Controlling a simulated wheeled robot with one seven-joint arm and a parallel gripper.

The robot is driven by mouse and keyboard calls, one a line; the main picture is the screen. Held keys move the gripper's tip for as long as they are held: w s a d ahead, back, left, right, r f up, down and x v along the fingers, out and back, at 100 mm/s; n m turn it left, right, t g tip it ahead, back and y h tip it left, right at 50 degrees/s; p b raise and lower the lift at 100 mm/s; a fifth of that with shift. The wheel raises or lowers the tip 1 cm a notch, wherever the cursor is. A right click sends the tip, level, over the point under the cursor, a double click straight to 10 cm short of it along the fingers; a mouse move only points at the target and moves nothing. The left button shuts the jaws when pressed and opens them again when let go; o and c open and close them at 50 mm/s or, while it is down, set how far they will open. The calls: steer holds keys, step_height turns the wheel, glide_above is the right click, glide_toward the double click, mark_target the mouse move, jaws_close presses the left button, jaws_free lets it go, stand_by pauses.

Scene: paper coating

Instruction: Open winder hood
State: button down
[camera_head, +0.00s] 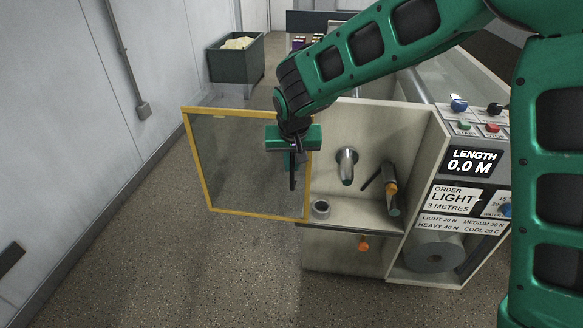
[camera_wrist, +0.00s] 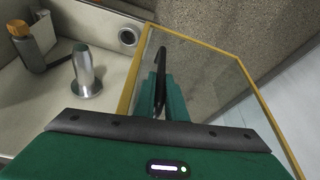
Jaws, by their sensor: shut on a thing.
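The winder hood (camera_head: 240,165) is a clear pane in a yellow frame. In the head view it stands swung out to the left of the cream winder cabinet (camera_head: 350,115), leaving the cabinet's front uncovered. In the wrist view the hood (camera_wrist: 215,85) stretches off to the right. My gripper (camera_head: 292,170) is at the hood's edge nearest the cabinet. It is shut on the black handle (camera_wrist: 160,80) of the hood; the fingertips are partly hidden behind the gripper body.
Inside the cabinet are a metal spindle (camera_head: 346,166), an orange-capped lever (camera_head: 391,188) and a small ring (camera_head: 320,208). A control panel (camera_head: 475,165) stands right. A grey bin (camera_head: 235,62) is at the back. The floor left is clear.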

steer(key=shift+w+a, duration=0.1)
steer(key=shift+a, duration=0.3)
steer(key=c, duration=1.8)
jaws_free()
steer(key=shift+r, duration=0.1)
steer(key=v, duration=1)
steer(key=shift+r, duration=0.25)
